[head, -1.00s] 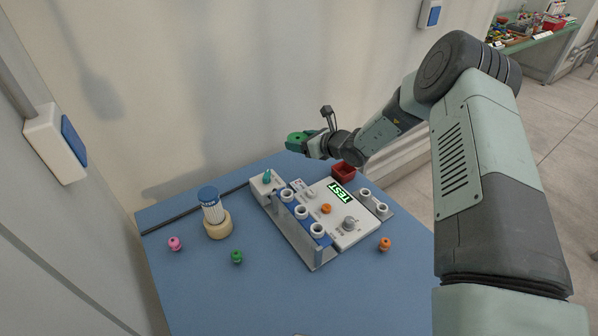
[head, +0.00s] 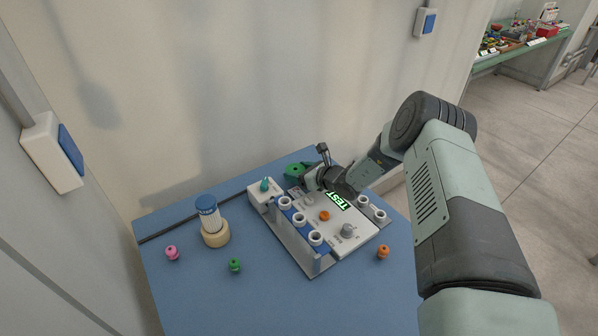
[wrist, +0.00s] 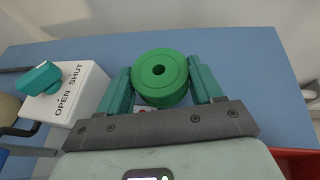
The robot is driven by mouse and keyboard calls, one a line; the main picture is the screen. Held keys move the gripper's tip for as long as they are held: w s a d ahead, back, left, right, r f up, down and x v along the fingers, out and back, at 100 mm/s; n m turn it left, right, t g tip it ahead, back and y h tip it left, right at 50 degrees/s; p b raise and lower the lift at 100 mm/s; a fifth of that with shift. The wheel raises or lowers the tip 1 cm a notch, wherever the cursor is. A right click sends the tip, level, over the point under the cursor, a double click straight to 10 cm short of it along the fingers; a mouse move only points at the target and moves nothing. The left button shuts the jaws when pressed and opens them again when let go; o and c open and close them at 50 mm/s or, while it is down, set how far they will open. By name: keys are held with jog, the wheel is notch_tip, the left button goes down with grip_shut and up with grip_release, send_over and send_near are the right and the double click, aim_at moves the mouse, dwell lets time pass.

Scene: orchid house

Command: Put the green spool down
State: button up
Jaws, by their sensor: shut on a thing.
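The green spool (wrist: 160,76) is a round green disc with a dark centre hole. It sits between the two teal fingers of my gripper (wrist: 160,90) in the wrist view, and the fingers are shut on it. In the head view, the spool (head: 296,171) is at the back of the blue table (head: 200,290), behind the white test panel (head: 350,238). My gripper (head: 304,177) reaches it from the right. I cannot tell whether the spool touches the tabletop.
A white box with a teal knob (wrist: 42,78) marked OPEN SHUT stands left of the spool. A red bin (wrist: 298,163) is at lower right in the wrist view. A blue-capped jar (head: 207,207) and small pink (head: 172,252), green (head: 234,265) and orange (head: 383,252) pieces stand on the table.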

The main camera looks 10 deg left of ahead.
jog(key=shift+f, duration=0.55)
jog(key=o, duration=1)
jog(key=shift+o, duration=0.2)
